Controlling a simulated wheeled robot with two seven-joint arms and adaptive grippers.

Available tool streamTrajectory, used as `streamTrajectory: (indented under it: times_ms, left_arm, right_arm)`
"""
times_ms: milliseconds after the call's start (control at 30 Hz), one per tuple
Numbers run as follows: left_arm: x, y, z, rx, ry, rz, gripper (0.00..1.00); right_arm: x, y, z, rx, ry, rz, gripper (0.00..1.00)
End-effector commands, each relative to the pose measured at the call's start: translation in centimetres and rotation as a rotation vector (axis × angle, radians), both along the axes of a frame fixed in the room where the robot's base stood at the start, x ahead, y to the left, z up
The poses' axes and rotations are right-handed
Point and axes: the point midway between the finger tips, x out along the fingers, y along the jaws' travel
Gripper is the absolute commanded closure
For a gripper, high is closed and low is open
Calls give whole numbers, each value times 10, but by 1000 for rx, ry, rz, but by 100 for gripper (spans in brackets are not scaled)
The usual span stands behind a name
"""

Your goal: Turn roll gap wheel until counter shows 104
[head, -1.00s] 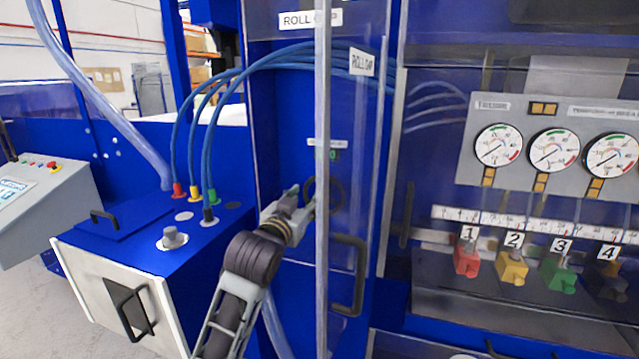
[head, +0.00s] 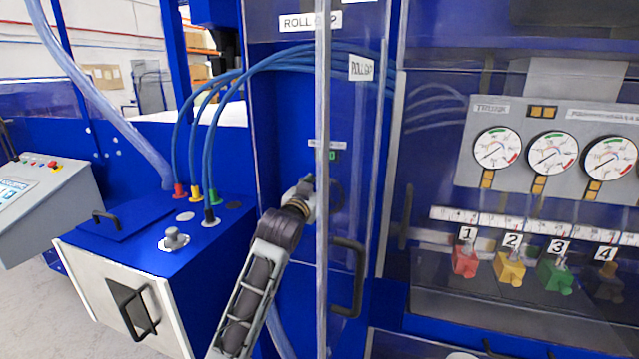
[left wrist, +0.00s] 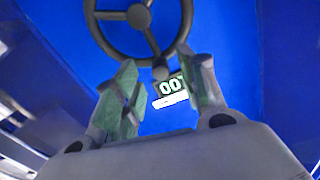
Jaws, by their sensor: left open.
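The roll gap wheel (left wrist: 137,16) is a dark ring with spokes on a blue panel, at the top of the left wrist view and partly cut off. In the head view the wheel (head: 337,192) is a dim dark ring behind the clear door edge. The counter (left wrist: 170,86) shows light digits beginning 00; a finger hides its right end. The counter (head: 333,156) is a small green spot in the head view. My left gripper (left wrist: 165,66) is open and empty, its fingers apart below the wheel. In the head view my left gripper (head: 308,198) is at the wheel, partly hidden.
A clear door edge (head: 321,250) stands upright in front of the wheel, with a dark handle (head: 350,275) to its right. Blue hoses (head: 215,110) arch above my arm. A blue box (head: 130,240) with a knob stands to the left.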

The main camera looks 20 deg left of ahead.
Motion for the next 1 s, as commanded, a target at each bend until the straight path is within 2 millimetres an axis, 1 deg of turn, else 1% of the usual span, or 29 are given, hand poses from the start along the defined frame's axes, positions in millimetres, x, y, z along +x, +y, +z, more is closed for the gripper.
streamTrajectory:
  times_ms: [200,400,800,867,1000]
  left_arm:
    - [19,-1,1,0,0,0,59]
    - [29,-1,0,0,1,0,59]
    - [32,-1,0,0,0,0,59]
    - [32,-1,0,0,0,0,66]
    - [32,-1,0,0,0,0,84]
  right_arm:
    - [-1,-3,4,-2,2,1,60]
    - [-1,-7,5,-8,1,1,60]
    - [-1,-9,5,-10,1,1,60]
    - [-1,-9,5,-10,1,1,60]
    - [-1,-9,5,-9,0,0,60]
